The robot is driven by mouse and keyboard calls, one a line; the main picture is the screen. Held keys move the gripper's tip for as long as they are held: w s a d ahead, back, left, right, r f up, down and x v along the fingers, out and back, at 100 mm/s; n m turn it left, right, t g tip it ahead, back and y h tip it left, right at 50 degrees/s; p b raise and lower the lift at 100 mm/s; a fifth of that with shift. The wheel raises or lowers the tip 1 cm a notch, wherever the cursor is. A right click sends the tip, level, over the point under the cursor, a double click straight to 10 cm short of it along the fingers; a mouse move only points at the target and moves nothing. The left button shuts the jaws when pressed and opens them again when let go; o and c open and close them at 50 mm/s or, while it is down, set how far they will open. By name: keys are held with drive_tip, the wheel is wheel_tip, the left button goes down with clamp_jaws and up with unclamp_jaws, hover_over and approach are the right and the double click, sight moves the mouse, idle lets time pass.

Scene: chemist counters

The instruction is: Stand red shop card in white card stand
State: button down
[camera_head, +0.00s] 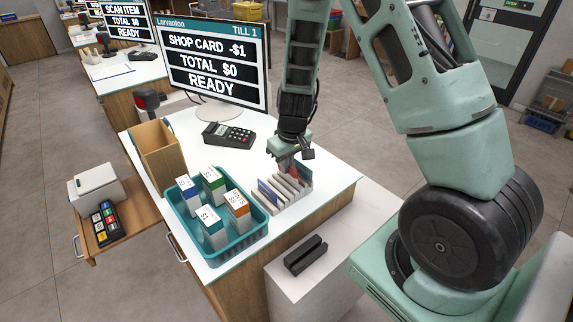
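The white card stand (289,192) is a slotted rack on the counter, to the right of the teal basket. The red shop card (296,171) stands at the stand's far end, directly below my gripper. A blue card (268,193) stands in the stand nearer its left side. My gripper (289,164) points down over the far part of the stand, at the top of the red card. The fingertips are small and partly hidden, so I cannot tell whether they hold the card or whether its lower edge is fully in a slot.
A teal basket (214,256) with several boxes stands on the counter (318,178). A card terminal (228,135), a wooden box (160,152) and the till screen (212,62), reading "SHOP CARD -$1", "TOTAL $0", "READY", are behind. A black card reader (306,255) lies on the lower white ledge.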

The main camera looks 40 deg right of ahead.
drive_tip(key=shift+f+b, duration=0.6)
drive_tip(key=c, duration=1.6)
unclamp_jaws()
drive_tip(key=r+p, duration=0.2)
drive_tip(key=r, duration=0.6)
drive_tip(key=s+r+p, duration=0.1)
drive_tip(key=r+p, duration=0.1)
drive_tip(key=r, duration=0.7)
drive_tip(key=s+r+p, duration=0.1)
drive_tip(key=r+p, duration=0.1)
drive_tip(key=r, duration=0.6)
drive_tip(key=shift+s+r, duration=0.15)
drive_tip(key=shift+s, duration=0.1)
